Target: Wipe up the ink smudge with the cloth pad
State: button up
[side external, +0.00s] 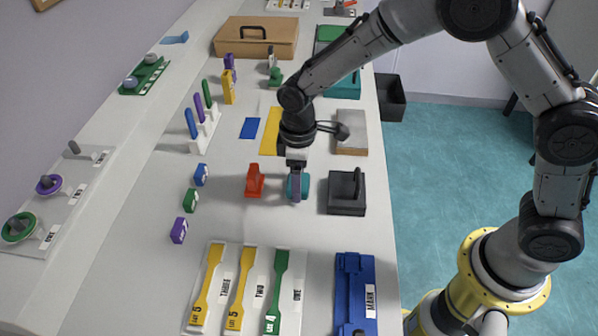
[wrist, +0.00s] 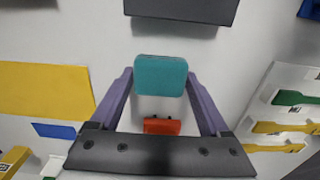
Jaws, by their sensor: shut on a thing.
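My gripper (side external: 297,188) points down over the middle of the bench, with its purple fingers shut on a teal pad (wrist: 160,75), which I take to be the cloth pad. The pad also shows in the side view (side external: 305,186), partly hidden by a finger. In the wrist view it sits between the two fingertips (wrist: 160,84). I cannot tell whether the pad touches the bench top. I cannot make out an ink smudge in either view; the gripper and pad hide part of the bench.
A red block (side external: 255,180) stands just left of my gripper, and a dark grey box with a handle (side external: 346,205) just right. Several strip specimens (side external: 243,290) and a blue fixture (side external: 354,295) lie at the near end. A yellow sheet (side external: 268,133) lies behind.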

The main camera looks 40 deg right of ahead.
aim_at(296, 209)
jog(key=s+a, duration=0.3)
jog(key=shift+s+a, duration=0.2)
jog(key=shift+s, duration=0.1)
jog(key=shift+s+a+r, duration=0.1)
jog(key=shift+a, duration=0.05)
notch_tip(296, 209, up, 8)
dwell(0.5)
dwell(0.4)
